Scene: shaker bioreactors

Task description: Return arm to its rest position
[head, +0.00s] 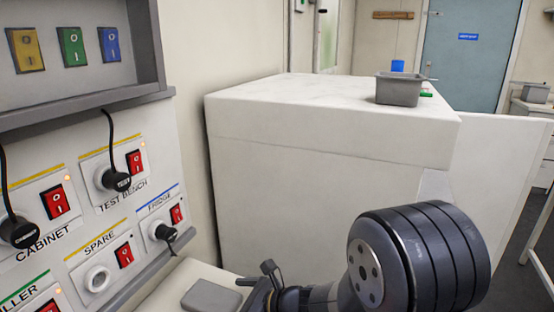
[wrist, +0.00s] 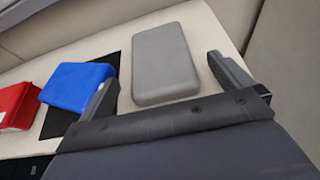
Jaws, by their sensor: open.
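My gripper (wrist: 164,70) is open in the wrist view, its two dark fingers wide apart with nothing held between them. A grey flat block (wrist: 165,50) lies on the pale surface, showing between and beyond the fingers. In the head view my gripper (head: 268,280) is low at the bottom centre, seen partly, with the grey block (head: 212,298) just to its left. My arm's dark round joint fills the lower right of the head view. Whether the fingers touch the block cannot be told.
A blue block (wrist: 78,84) and a red block (wrist: 14,106) lie left of the grey one. A switch panel (head: 78,262) with plugs and red rocker switches stands at left. A large white cabinet (head: 310,190) stands behind my arm, with a grey bin (head: 398,92) on top.

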